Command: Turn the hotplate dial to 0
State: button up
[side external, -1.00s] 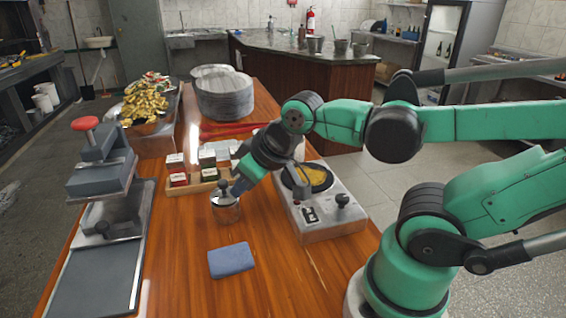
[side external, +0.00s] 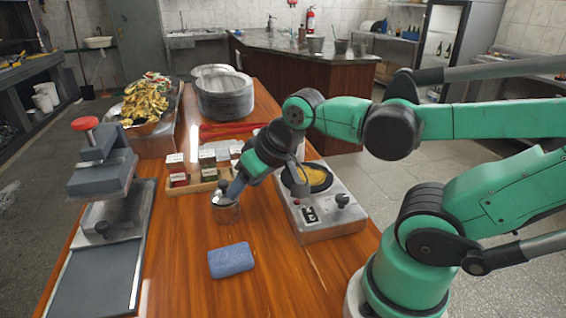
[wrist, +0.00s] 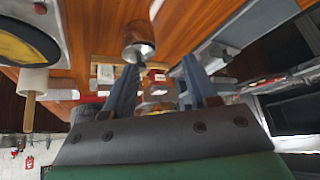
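The hotplate (side external: 330,222) is a grey metal box at the right of the wooden table, with a black pan holding something yellow. Its black dial (side external: 343,200) is on the near right of the top; I cannot read its setting. My gripper (side external: 234,188) is to the left of the hotplate, apart from the dial, just above or beside a metal-lidded jar (side external: 226,211). In the wrist view my two blue fingers stand apart, with nothing held (wrist: 160,66). The jar (wrist: 138,38) shows beyond the left fingertip.
A blue sponge (side external: 231,260) lies in front of the jar. Boxes in a wooden holder (side external: 195,187) stand behind it. A press with a red knob (side external: 88,160) is at left. A stack of plates (side external: 225,98) is farther back. The near table is mostly clear.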

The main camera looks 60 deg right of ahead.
jog(key=shift+o, duration=0.7)
jog(key=d+m, duration=0.1)
jog(key=m, duration=0.1)
jog(key=s+d+m+g, duration=0.1)
jog(key=d+m, duration=0.1)
jog(key=m, duration=0.1)
jog(key=d+m, duration=0.1)
jog(key=m, duration=0.1)
jog(key=shift+s+d+f+m+g+h, duration=0.25)
jog(key=shift+d+f+m+g+h, duration=0.05)
jog(key=shift+d+f+g+h, duration=0.1)
jog(key=m+g, duration=0.4)
jog(key=m, duration=1.4)
send_over(343, 197)
jog(key=w+a, duration=0.2)
jog(key=w, duration=0.2)
jog(key=shift+s+f, duration=0.2)
jog(key=shift+f, duration=0.35)
jog(key=s+m, duration=0.1)
jog(key=m, duration=0.1)
jog(key=s+d+m, duration=0.1)
jog(key=m, duration=0.2)
jog(key=s+d+m+g+y, duration=0.1)
jog(key=m, duration=0.2)
jog(key=shift+s+f, duration=0.15)
jog(key=shift+s, duration=0.1)
jog(key=shift+f, duration=2.8)
grip_shut()
